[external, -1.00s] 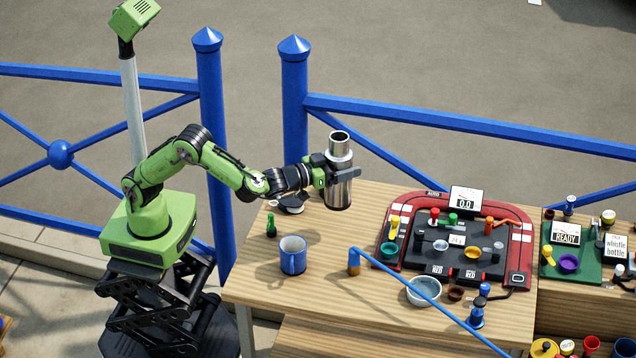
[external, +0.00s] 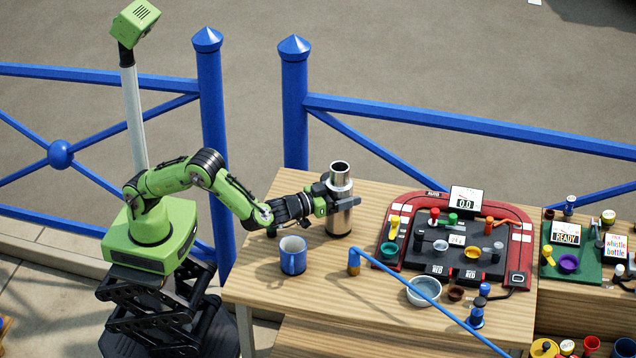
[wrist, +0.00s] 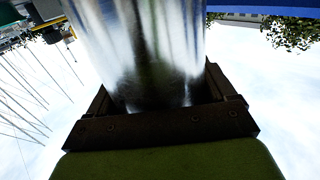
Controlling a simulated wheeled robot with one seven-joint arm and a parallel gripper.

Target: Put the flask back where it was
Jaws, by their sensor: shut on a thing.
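The flask (external: 338,221) is a shiny steel cylinder with a narrower open neck. It is upright at the back left part of the wooden table. My gripper (external: 341,203) is shut around its body, reaching in from the left. In the external view the flask's base looks at or very near the tabletop; I cannot tell whether it touches. In the wrist view the flask's shiny wall (wrist: 145,45) fills the middle, between the dark jaws (wrist: 160,112).
A blue mug (external: 293,256) stands in front of my forearm. A blue bent pipe (external: 420,292) crosses the table's front, near a small bowl (external: 424,289). A red-and-black control panel (external: 455,245) lies to the right. Blue railings (external: 470,125) run behind the table.

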